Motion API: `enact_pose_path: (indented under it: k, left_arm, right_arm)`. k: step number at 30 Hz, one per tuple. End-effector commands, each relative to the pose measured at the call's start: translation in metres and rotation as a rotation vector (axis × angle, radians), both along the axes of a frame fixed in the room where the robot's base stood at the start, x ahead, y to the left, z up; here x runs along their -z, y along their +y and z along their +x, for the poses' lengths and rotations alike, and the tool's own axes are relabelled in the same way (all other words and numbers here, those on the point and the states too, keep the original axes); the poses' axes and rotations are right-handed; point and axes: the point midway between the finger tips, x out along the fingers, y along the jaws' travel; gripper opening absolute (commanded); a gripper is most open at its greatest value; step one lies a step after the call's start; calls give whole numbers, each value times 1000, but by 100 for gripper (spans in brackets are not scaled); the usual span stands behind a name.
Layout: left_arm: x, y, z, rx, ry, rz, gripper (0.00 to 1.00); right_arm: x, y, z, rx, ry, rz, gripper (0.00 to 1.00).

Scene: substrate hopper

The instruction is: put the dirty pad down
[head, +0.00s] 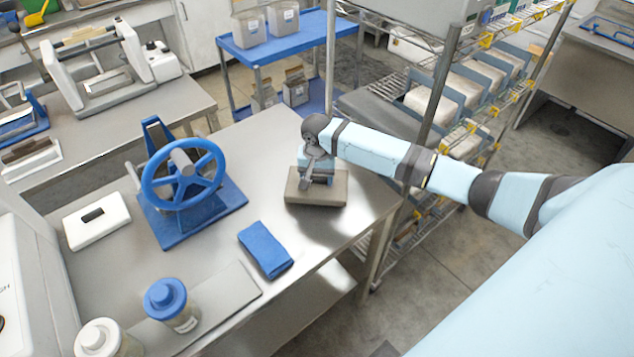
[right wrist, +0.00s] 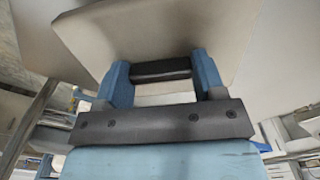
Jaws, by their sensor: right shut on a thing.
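The dirty pad (head: 303,197) is a grey-brown rectangular block at the right end of the steel table (head: 215,285). My right gripper (head: 317,177) is above it and shut on its dark handle. In the right wrist view, the blue fingers (right wrist: 160,78) stand on either side of the black handle, and the pad's pale face (right wrist: 150,30) fills the area beyond. The pad looks level and low over the tabletop; I cannot tell whether it touches. My left gripper is not in view.
A blue handwheel device (head: 185,185) stands left of the pad. A white pad with a dark handle (head: 112,226), a folded blue cloth (head: 265,250), and a blue-lidded jar (head: 172,305) are also on the table. A wire shelf rack (head: 440,100) stands close on the right.

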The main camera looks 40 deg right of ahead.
Motion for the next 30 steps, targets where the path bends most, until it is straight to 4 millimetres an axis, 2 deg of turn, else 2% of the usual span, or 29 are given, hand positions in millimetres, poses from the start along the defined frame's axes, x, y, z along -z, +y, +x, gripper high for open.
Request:
enact_pose_path:
  k: [3,5,16,17,18,20,30]
  left_arm:
    - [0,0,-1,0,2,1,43]
    - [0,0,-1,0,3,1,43]
    - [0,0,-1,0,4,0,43]
    - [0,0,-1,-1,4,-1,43]
    - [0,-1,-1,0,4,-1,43]
    - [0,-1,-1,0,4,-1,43]
    - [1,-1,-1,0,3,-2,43]
  right_arm:
    - [19,0,0,1,3,0,39]
    - [25,0,-1,1,3,0,39]
    - [29,1,0,0,2,1,39]
    - [29,1,0,0,0,1,68]
    - [29,0,0,0,0,1,77]
    - [29,0,0,0,1,1,89]
    - [25,-1,0,0,-1,-1,89]
